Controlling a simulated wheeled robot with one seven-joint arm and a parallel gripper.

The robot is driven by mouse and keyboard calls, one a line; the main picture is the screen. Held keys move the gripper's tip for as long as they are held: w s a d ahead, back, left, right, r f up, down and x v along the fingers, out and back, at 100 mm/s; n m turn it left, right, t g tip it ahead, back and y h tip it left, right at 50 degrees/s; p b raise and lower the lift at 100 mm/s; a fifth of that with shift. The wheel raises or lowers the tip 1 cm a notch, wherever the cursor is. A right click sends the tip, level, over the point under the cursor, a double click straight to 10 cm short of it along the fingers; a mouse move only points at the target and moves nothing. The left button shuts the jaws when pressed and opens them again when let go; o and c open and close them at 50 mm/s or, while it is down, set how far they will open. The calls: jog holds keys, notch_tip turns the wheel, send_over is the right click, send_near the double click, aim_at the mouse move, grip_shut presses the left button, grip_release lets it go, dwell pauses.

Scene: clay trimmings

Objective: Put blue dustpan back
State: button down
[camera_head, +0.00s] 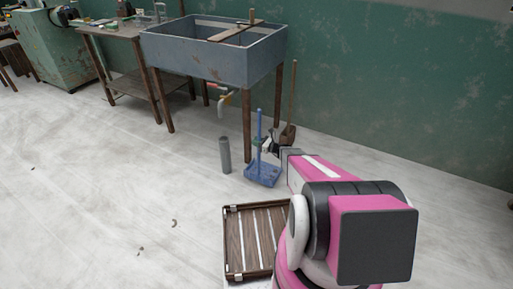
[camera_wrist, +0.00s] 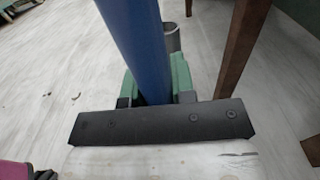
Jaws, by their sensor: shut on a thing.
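The blue dustpan (camera_head: 262,173) has a tall upright handle. It is in front of the sink, at or just above the floor; I cannot tell if it touches. My gripper (camera_head: 267,147) is shut on the handle, partway up. In the wrist view the blue handle (camera_wrist: 138,40) runs between the green finger pads of my gripper (camera_wrist: 156,88). The pan part is out of sight in the wrist view.
A grey cylinder (camera_head: 224,155) stands just left of the dustpan. A brown wooden-handled tool (camera_head: 288,134) leans behind, near the wall. The grey sink (camera_head: 210,60) stands on wooden legs. A slatted wooden crate (camera_head: 232,245) lies in front. The left floor is mostly clear, with small scraps (camera_head: 174,223).

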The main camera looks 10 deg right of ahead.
jog(key=shift+f, duration=1.95)
jog(key=c, duration=1)
grip_release()
jog(key=shift+o, duration=0.2)
